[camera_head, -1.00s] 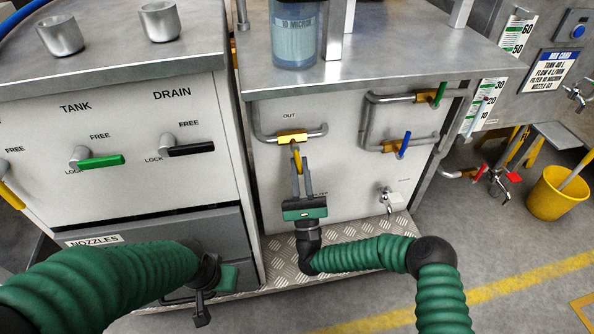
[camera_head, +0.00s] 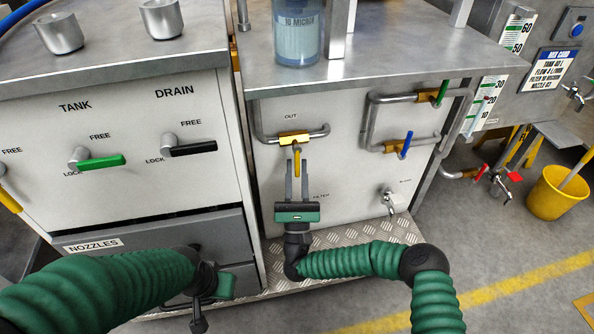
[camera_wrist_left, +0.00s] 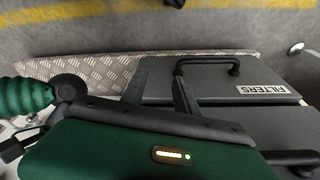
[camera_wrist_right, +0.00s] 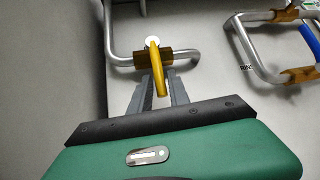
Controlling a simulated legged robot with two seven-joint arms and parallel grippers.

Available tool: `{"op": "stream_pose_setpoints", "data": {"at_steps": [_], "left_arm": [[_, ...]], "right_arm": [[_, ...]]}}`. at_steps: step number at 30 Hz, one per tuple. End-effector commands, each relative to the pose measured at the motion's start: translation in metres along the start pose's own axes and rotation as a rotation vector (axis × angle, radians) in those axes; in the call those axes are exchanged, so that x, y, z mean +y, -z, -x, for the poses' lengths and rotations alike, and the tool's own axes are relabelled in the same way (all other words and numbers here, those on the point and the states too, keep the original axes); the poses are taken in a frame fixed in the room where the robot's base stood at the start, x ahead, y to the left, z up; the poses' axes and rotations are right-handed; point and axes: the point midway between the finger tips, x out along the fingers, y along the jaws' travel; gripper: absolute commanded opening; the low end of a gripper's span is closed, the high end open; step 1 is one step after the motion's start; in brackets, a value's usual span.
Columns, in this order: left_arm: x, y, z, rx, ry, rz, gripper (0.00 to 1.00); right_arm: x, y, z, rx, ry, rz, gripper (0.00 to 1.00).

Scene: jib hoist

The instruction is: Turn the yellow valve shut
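The yellow valve handle (camera_head: 297,163) hangs straight down from a brass body (camera_head: 294,138) on the pipe under the OUT label. In the right wrist view the yellow handle (camera_wrist_right: 155,66) points down, and its lower end appears between my fingers. My right gripper (camera_head: 297,164) is open below the valve, fingers pointing up on either side of the handle's lower end. Contact cannot be made out. My left gripper (camera_wrist_left: 158,76) is open and empty beside the FILTERS drawer (camera_wrist_left: 265,92); in the head view its fingers are hard to see.
Another yellow lever (camera_head: 8,200) shows at the left edge. A green lever (camera_head: 100,162) and a black lever (camera_head: 190,149) are on the left cabinet. Blue (camera_head: 405,145) and green (camera_head: 442,93) handles are right of the valve. A tap (camera_head: 389,198) sticks out lower right.

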Motion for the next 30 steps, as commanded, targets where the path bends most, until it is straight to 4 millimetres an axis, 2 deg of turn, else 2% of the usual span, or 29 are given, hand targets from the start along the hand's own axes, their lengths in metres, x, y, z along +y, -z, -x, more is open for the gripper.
{"op": "stream_pose_setpoints", "data": {"at_steps": [3, 11, 14, 17, 26, 30], "left_arm": [[0.000, 0.000, 0.000, 0.000, 0.000, 0.000, 0.36], [0.000, 0.000, 0.000, 0.000, 0.000, 0.000, 0.36], [0.000, -0.001, -0.004, 0.000, 0.000, 0.000, 0.36], [0.000, -0.003, -0.011, 0.000, 0.000, 0.000, 0.36], [0.000, -0.011, -0.046, 0.000, 0.000, 0.000, 0.36], [0.000, -0.009, -0.039, 0.000, 0.000, 0.000, 0.36]], "right_arm": [[0.000, -0.001, 0.000, -0.002, 0.000, 0.000, 0.36], [0.000, -0.001, 0.001, -0.004, 0.000, 0.000, 0.36], [0.000, 0.000, 0.008, -0.003, 0.000, 0.000, 0.36], [0.000, 0.002, 0.027, -0.001, -0.001, -0.002, 0.36], [-0.001, 0.008, 0.118, 0.005, 0.003, -0.003, 0.36], [0.000, 0.002, 0.146, 0.003, 0.004, -0.001, 0.36]]}}
